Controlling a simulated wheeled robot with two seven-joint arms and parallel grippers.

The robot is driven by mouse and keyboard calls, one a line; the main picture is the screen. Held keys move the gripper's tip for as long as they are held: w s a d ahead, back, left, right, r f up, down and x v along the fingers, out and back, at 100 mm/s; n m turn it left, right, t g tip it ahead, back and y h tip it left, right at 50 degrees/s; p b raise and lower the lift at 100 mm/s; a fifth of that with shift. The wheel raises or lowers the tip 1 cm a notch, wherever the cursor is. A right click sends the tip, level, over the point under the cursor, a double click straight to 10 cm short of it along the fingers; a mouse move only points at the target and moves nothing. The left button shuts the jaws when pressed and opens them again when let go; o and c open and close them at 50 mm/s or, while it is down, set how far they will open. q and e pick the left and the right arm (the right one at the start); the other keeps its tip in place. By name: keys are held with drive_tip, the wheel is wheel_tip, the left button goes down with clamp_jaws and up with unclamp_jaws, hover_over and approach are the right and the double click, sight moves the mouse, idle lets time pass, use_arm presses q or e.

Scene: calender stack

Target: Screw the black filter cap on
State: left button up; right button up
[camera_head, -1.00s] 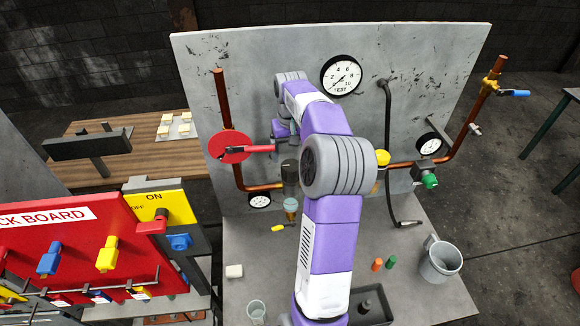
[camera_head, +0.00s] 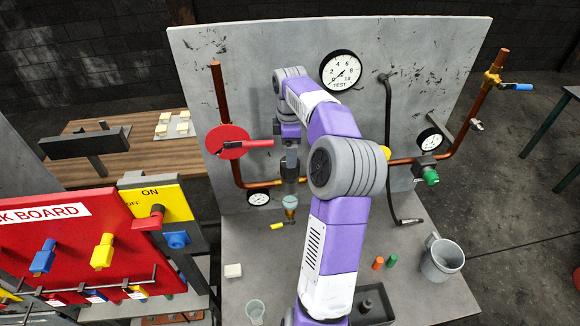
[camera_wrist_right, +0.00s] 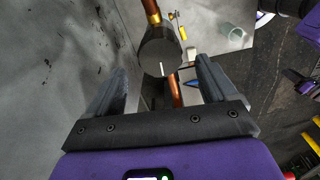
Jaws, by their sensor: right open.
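The black filter cap (camera_wrist_right: 160,60) shows in the right wrist view as a dark round top with a short white mark. It lies beyond and between my open right fingers (camera_wrist_right: 160,80), with room on both sides. In the head view my right gripper (camera_head: 289,147) points down just over the dark filter (camera_head: 290,170), partly covering it. A clear bowl (camera_head: 290,202) with a brass lower end is below. Contact between fingers and cap is not visible. My left gripper is not in view.
The red disc with its handle (camera_head: 227,142) and a copper pipe (camera_head: 219,100) are close left of my gripper. A small gauge (camera_head: 258,198) sits beside the filter. A grey cup (camera_head: 441,259), a clear cup (camera_head: 255,311) and small plugs stand on the bench.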

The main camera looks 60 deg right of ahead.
drive_tip(key=shift+f+b, duration=1.7)
drive_tip(key=shift+f, duration=1.55)
drive_tip(key=shift+c, duration=0.4)
drive_tip(key=c, duration=0.9)
drive_tip(key=shift+m+p, duration=0.3)
drive_tip(key=shift+m, duration=0.8)
drive_tip(key=shift+r+m, duration=0.1)
drive_tip(key=shift+m, duration=1)
drive_tip(key=shift+p, duration=0.3)
